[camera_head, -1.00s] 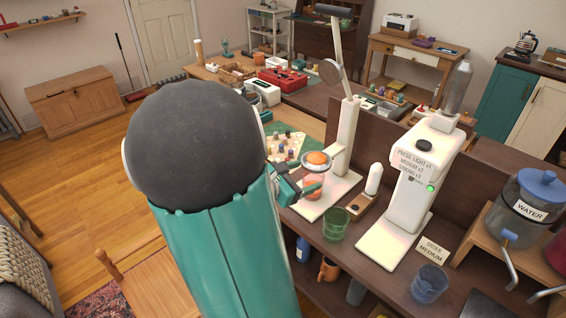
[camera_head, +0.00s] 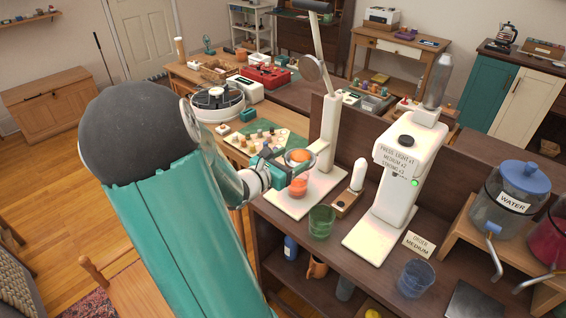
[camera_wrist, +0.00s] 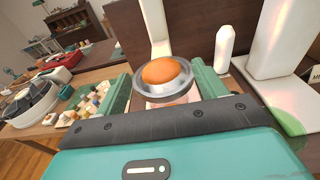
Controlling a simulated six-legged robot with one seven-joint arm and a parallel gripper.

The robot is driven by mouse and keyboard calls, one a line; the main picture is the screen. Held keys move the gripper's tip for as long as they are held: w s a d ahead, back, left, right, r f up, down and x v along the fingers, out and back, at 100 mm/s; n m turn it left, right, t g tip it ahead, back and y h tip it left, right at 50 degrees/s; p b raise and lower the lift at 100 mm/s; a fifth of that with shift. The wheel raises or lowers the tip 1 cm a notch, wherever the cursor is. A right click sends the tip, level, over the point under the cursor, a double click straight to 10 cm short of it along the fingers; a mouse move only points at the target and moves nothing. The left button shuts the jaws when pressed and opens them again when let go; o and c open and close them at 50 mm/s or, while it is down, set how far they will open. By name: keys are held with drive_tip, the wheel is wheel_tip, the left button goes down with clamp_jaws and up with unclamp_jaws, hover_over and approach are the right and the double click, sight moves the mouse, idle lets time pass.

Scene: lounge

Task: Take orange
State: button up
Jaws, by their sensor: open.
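The orange (camera_head: 300,156) sits in a round metal cup (camera_head: 287,160) of a white press stand with a tall lever. It also shows in the wrist view (camera_wrist: 161,70), resting in the metal ring with its top exposed. An orange-coloured shape (camera_head: 299,185) shows below the cup. My gripper (camera_head: 284,170) is open at the left of the press, at about the cup's height. In the wrist view its two green fingers stand left and right of the cup and orange. I cannot tell whether they touch the cup.
A green glass (camera_head: 321,222) and a small white-topped tool (camera_head: 358,175) stand close right of the press. A white dispenser (camera_head: 405,170), a blue glass (camera_head: 416,278) and a water jar (camera_head: 512,195) stand further right. A game board (camera_head: 252,140) lies behind my gripper.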

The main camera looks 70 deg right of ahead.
sight(297, 155)
drive_tip(key=shift+x, duration=2.45)
drive_tip(key=c, duration=0.9)
drive_tip(key=shift+o, duration=0.2)
drive_tip(key=shift+r, duration=2.5)
drive_tip(key=shift+w, duration=0.15)
